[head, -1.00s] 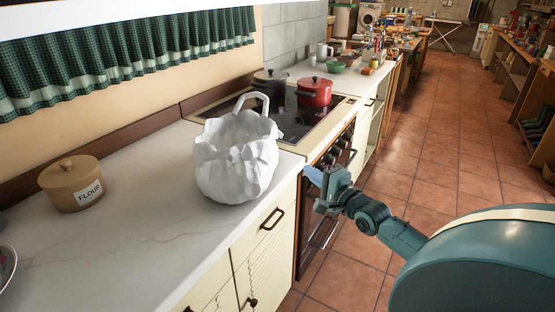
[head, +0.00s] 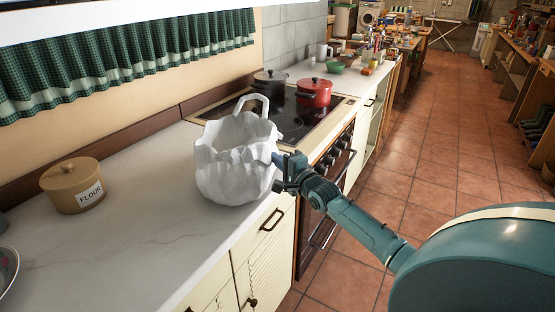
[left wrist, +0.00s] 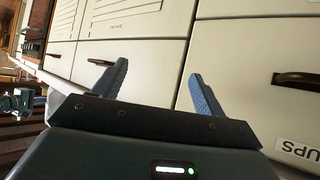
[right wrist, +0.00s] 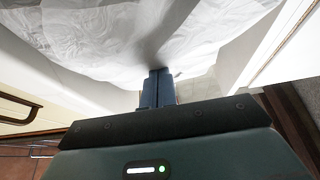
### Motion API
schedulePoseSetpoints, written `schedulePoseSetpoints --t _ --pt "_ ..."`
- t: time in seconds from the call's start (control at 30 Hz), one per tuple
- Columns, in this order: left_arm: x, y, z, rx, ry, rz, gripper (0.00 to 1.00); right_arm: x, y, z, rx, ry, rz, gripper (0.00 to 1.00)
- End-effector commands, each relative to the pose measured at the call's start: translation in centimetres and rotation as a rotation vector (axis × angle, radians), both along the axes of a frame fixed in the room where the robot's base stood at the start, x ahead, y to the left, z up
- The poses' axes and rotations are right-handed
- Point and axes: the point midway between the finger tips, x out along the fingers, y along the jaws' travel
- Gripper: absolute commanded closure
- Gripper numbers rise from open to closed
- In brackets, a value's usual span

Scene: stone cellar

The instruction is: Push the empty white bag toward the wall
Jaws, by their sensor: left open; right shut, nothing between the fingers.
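The white bag (head: 236,165) stands upright on the marble counter, its mouth open and its handle loop raised, beside the stove. My right gripper (head: 279,160) is shut and empty, with its fingertips at the bag's right side. In the right wrist view the shut fingers (right wrist: 158,88) point at the bag's crumpled wall (right wrist: 130,45), touching it or very close. My left gripper is outside the head view. In the left wrist view its fingers (left wrist: 155,85) are spread open and empty, facing cream cabinet fronts (left wrist: 130,52).
A flour canister (head: 73,186) stands on the counter (head: 140,200) at left. The counter between the bag and the curtained wall (head: 110,105) is clear.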

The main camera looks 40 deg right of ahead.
Motion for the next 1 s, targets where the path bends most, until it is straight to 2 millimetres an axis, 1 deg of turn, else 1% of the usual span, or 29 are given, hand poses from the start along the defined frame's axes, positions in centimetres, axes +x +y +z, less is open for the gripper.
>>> schedulePoseSetpoints --t 0.27,0.37,0.57,0.9,1.0 --pt "0.0 0.0 0.0 -0.001 0.0 0.002 0.28 0.1 0.2 0.0 0.001 -0.001 0.0 1.0" --pt "0.0 0.0 -0.1 -0.001 -0.001 0.002 0.28 1.1 1.1 0.0 0.006 -0.003 0.0 1.0" --pt "0.1 -0.1 -0.5 -0.004 -0.005 0.0 0.28 5.2 5.2 -0.1 0.011 -0.005 0.002 1.0" --pt "0.6 -1.1 -1.1 -0.025 -0.051 -0.023 0.28 12.4 12.3 -0.4 0.009 -0.002 0.004 1.0" --pt "0.4 -1.6 -1.1 -0.033 -0.059 -0.036 0.28 13.5 13.3 -0.2 0.004 -0.002 0.003 1.0"
